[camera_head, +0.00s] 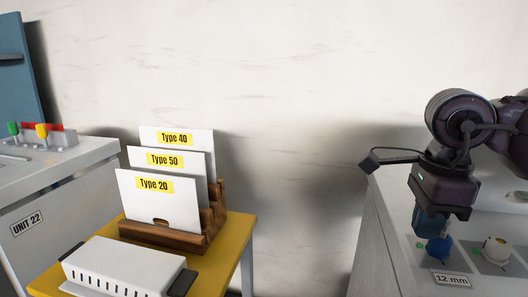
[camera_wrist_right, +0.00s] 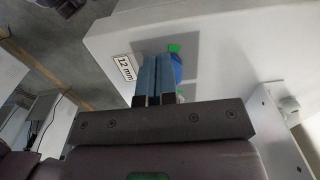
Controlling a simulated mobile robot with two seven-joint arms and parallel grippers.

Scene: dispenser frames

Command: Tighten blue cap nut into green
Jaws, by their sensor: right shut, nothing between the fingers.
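The blue cap nut (camera_head: 440,250) sits on the light grey top of the right-hand unit, behind the "12 mm" label. A small green mark (camera_head: 420,245) shows to its left. In the right wrist view, the blue cap nut (camera_wrist_right: 177,68) is partly hidden behind the fingers, with a green piece (camera_wrist_right: 174,48) at its edge. My right gripper (camera_head: 431,232) points down just above and beside the blue cap nut. Its blue-grey fingers (camera_wrist_right: 157,72) are together and hold nothing. I cannot tell whether they touch the nut. My left gripper is not in view.
A "12 mm" label (camera_head: 453,280) is in front of the nut, and a pale knob (camera_head: 497,250) is to its right. A yellow table (camera_head: 245,232) holds a wooden rack (camera_head: 165,234) of type cards and a white slotted box (camera_head: 120,268). Unit 22 (camera_head: 60,205) stands left.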

